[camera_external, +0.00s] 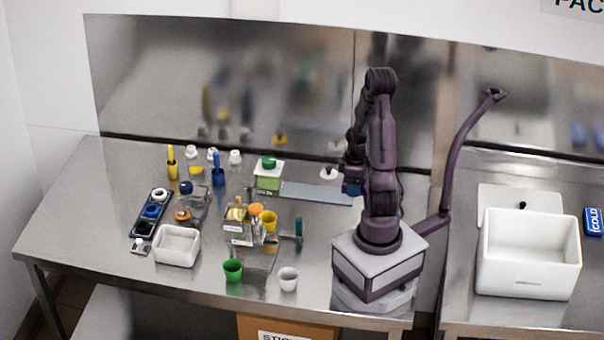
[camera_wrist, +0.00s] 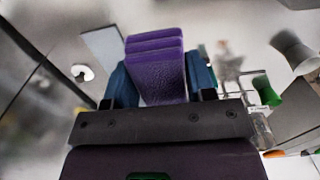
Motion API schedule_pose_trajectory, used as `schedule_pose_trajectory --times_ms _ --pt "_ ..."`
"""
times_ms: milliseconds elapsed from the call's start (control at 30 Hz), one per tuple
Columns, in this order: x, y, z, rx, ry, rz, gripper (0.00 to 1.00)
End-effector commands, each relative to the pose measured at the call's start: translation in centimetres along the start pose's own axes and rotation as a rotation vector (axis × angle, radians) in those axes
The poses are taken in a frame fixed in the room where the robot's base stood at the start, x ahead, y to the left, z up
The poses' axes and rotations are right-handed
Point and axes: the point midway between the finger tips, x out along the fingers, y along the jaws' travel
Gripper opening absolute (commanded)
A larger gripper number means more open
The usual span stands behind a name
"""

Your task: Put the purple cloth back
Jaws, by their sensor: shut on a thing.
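The purple cloth (camera_wrist: 157,75) is a thick folded stack with several layers showing in the wrist view. My gripper (camera_wrist: 160,84) is shut on it, with one blue finger on each side. In the external view my gripper (camera_external: 352,187) hangs low over the table behind my base, beside the right end of a flat grey-blue strip (camera_external: 318,193). I cannot make out the cloth clearly in the external view. In the wrist view a grey-blue panel (camera_wrist: 101,43) lies beyond the cloth to the left; I cannot tell the gap between them.
A green-lidded box (camera_external: 268,177) stands left of the strip. A wire rack with bottles (camera_external: 240,238), a green cup (camera_external: 233,270), a white cup (camera_external: 288,279) and a white bin (camera_external: 177,246) stand nearer the front. A white basin (camera_external: 528,254) is on the right counter.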

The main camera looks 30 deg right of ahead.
Motion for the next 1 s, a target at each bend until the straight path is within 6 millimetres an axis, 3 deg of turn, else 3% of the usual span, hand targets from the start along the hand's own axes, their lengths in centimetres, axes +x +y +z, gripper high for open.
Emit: schedule_pose_trajectory --times_ms 367,500,700,833,1000 --pt "4.1 8.2 -3.5 -0.007 -0.001 -0.001 0.28" --pt "6.9 10.1 -4.3 -0.008 -0.001 -0.002 0.28" --pt "8.9 11.8 -5.0 -0.007 0.000 0.001 0.28" --pt "9.7 12.3 -5.2 -0.007 0.000 0.000 0.28" --pt "12.2 12.3 -5.3 -0.007 -0.001 -0.002 0.28"
